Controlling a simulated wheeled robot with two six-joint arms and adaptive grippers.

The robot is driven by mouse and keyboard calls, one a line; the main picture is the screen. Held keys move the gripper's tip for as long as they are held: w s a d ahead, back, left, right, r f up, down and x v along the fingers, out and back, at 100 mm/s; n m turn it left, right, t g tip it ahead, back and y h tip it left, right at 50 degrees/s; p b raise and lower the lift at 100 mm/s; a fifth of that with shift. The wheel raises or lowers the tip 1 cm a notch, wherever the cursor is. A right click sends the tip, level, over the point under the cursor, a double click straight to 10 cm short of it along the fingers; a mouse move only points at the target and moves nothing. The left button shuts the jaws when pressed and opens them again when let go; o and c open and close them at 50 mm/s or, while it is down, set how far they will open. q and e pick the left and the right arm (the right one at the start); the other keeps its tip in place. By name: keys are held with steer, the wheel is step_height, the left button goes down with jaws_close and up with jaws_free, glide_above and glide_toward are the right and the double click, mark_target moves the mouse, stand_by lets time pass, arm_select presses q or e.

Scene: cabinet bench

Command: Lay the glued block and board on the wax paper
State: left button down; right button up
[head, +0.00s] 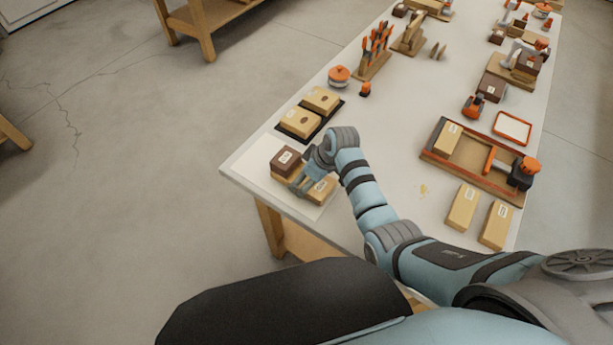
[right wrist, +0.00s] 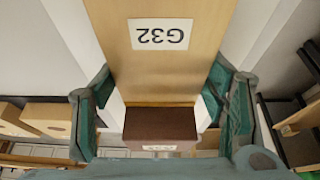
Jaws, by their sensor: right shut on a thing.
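The glued piece is a light wooden board (head: 322,190) with a dark brown block (head: 286,160) at one end. It is at the near left corner of the bench. My right gripper (head: 303,182) is shut on the board. In the right wrist view the board (right wrist: 160,70) bears the label G32 and sits between the fingers, with the brown block (right wrist: 160,124) against it. The wax paper (head: 308,210) is a pale sheet beneath the piece, mostly hidden. I cannot tell whether the board touches it. My left gripper is not in view.
A black tray (head: 308,139) with two light blocks lies just behind the piece. An orange-lidded container (head: 339,76) and tool rack (head: 373,60) stand beyond. At right are a wooden clamping frame (head: 432,156) and two loose boards (head: 462,208). The bench middle is mostly clear.

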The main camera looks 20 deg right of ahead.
steer(key=o, duration=1.3)
steer(key=p+v, duration=0.4)
steer(key=v, duration=0.8)
steer(key=shift+w+a+r, duration=0.1)
steer(key=shift+a, duration=0.1)
